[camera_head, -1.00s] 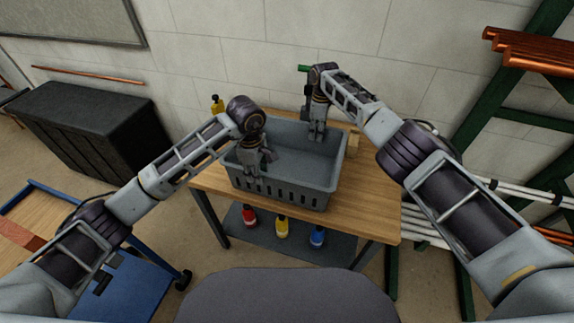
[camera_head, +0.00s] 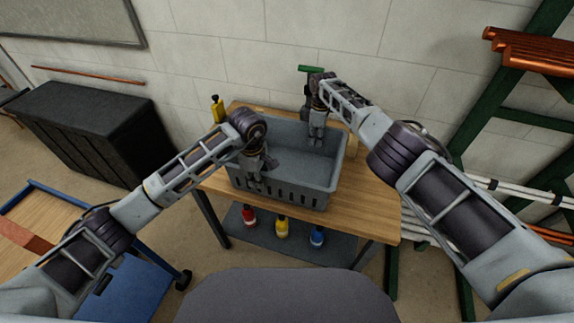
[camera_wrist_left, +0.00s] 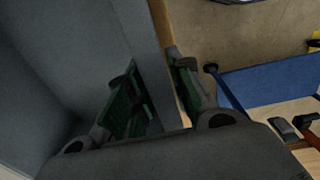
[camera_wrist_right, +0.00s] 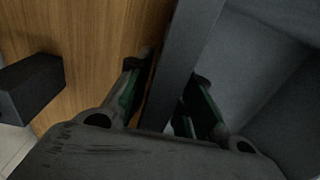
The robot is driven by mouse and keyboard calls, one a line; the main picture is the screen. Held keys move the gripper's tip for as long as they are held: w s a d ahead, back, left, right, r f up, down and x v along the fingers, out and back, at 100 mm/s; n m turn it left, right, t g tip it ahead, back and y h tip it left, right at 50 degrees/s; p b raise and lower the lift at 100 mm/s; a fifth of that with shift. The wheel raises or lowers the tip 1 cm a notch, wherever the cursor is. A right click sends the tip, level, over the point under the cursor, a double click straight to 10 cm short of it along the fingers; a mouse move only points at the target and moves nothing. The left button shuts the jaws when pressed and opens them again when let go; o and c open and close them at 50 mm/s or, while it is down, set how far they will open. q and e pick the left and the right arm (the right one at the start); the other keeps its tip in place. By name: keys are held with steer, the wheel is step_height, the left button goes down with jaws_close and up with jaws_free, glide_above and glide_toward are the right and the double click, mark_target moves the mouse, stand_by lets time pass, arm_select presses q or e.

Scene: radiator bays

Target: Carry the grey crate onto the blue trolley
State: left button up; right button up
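The grey crate (camera_head: 285,195) stands upright on a wooden table, its inside empty as far as I can see. My left gripper (camera_head: 257,182) is at its left wall. In the left wrist view the fingers (camera_wrist_left: 155,85) are apart, one on each side of the crate wall (camera_wrist_left: 148,50). My right gripper (camera_head: 317,138) is at the far right part of the crate. In the right wrist view its fingers (camera_wrist_right: 165,95) straddle the wall (camera_wrist_right: 183,50), with a gap showing on the outer side. The blue trolley (camera_head: 150,287) is at the lower left, partly hidden by my left arm.
The wooden table (camera_head: 370,210) has a lower shelf with red (camera_head: 248,216), yellow (camera_head: 281,227) and blue (camera_head: 317,236) bottles. A black chest (camera_head: 95,130) is at left, a green pipe rack (camera_head: 490,125) at right.

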arm_select(q)
jaws_close()
arm_select(e)
jaws_close()
